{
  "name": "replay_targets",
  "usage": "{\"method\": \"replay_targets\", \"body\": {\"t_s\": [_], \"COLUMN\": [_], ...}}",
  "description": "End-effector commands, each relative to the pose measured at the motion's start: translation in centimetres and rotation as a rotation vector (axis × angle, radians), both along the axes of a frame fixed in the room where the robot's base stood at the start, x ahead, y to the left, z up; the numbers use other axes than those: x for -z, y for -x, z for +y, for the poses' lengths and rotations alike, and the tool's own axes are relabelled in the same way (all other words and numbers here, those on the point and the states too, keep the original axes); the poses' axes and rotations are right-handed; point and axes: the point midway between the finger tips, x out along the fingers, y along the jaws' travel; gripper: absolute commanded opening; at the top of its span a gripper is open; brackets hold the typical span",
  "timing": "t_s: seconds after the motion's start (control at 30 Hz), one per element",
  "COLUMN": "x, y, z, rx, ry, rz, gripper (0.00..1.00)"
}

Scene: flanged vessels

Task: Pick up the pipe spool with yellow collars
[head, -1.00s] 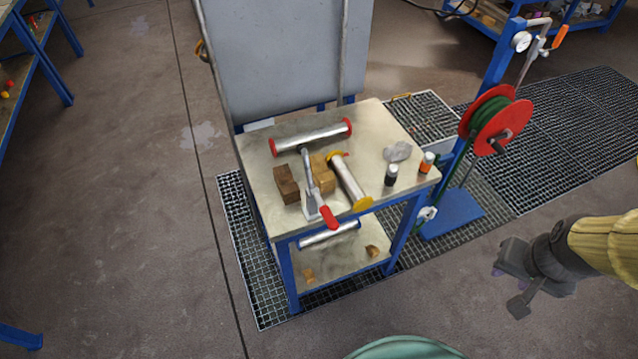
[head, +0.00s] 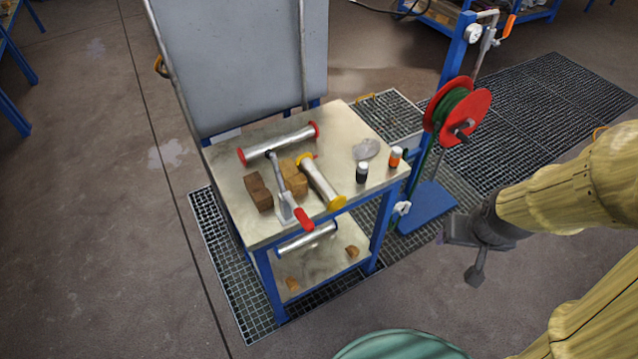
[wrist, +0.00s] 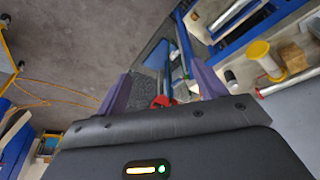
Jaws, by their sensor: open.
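The pipe spool with yellow collars (head: 321,183) lies on the top of the small table, a silver tube with a yellow collar at each end. Its far end is close to a wooden block (head: 294,178). In the wrist view the spool (wrist: 268,64) shows at the upper right, its near yellow collar facing me. My gripper (head: 462,255) is at the right in the head view, apart from the table and right of the spool. In the wrist view my gripper (wrist: 160,90) is open, with purple fingers spread and nothing held between them.
On the table (head: 225,165) are a red-collared spool (head: 280,144), a red-handled tool (head: 290,198), a dark wooden block (head: 258,192), a grey lump (head: 366,149) and two small bottles (head: 362,172). A hose reel (head: 458,110) on a blue post stands right of the table.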

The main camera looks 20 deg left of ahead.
Motion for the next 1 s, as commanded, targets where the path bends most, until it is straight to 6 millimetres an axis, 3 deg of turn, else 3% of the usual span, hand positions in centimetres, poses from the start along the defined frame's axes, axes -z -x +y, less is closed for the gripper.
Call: {"method": "replay_targets", "body": {"t_s": [0.03, 0.23, 0.5, 0.7, 1.0], "x": [2.1, 7.6, 12.8, 13.6, 12.9], "y": [-1.1, -5.5, -8.1, -7.8, -7.7], "z": [0.6, 5.1, 14.0, 19.1, 20.3], "rx": [-0.055, -0.322, -0.624, -0.727, -0.743], "ry": [0.005, -0.027, -0.227, -0.412, -0.47], "rz": [-0.029, -0.209, -0.489, -0.679, -0.743], "gripper": [0.7, 0.7, 0.7, 0.7, 0.7]}}
